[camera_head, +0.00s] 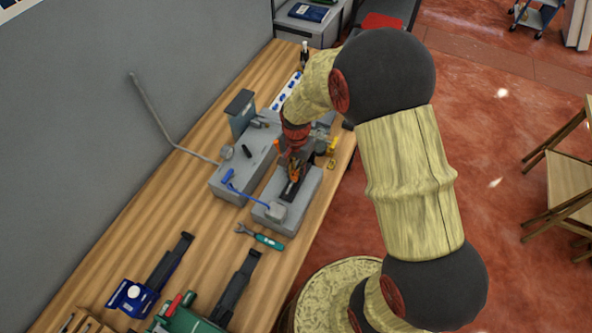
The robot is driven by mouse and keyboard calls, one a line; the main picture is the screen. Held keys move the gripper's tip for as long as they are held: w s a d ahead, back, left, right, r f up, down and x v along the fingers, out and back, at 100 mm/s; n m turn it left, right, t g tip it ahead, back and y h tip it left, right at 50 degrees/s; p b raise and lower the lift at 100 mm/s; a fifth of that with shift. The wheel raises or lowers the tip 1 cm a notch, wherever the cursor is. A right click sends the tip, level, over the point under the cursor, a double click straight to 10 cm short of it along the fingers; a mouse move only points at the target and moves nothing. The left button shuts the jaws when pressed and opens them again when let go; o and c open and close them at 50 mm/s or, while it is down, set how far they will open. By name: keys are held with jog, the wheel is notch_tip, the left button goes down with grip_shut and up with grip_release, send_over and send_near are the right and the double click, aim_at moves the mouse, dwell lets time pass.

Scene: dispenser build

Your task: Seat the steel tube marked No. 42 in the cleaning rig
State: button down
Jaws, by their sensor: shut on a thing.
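My gripper (294,172) reaches down over a grey block-shaped rig (310,195) near the table's right edge and is shut. Between and below its fingers is a small dark piece, which looks like the steel tube (291,188), along the dark channel on top of the rig. No. 42 is too small to read. I cannot tell whether the tube rests in the channel or is just above it. My wrist hides the rig's far end. A rounded grey fitting (277,212) with a blue cord sits at the rig's near end.
A larger grey machine (236,180) with an upright box stands left of the rig. A screwdriver-like tool (268,241) with a teal handle and a wrench (244,230) lie in front. Blue (128,295) and green (185,320) vises stand nearer. Bare table shows at left.

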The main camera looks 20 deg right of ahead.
jog(key=shift+w+d+f+g+y+p, duration=0.1)
jog(key=shift+d+f+g+y+p, duration=0.05)
jog(key=shift+g+y+p, duration=0.65)
dwell(0.7)
dwell(0.7)
jog(key=shift+d+g+y, duration=0.1)
jog(key=shift+g+y, duration=0.2)
jog(key=shift+y, duration=0.2)
jog(key=shift+w, duration=0.1)
dwell(0.9)
jog(key=c, duration=1.7)
grip_release()
jog(key=shift+o, duration=0.7)
jog(key=shift+w+r, duration=0.1)
jog(key=shift+r, duration=0.15)
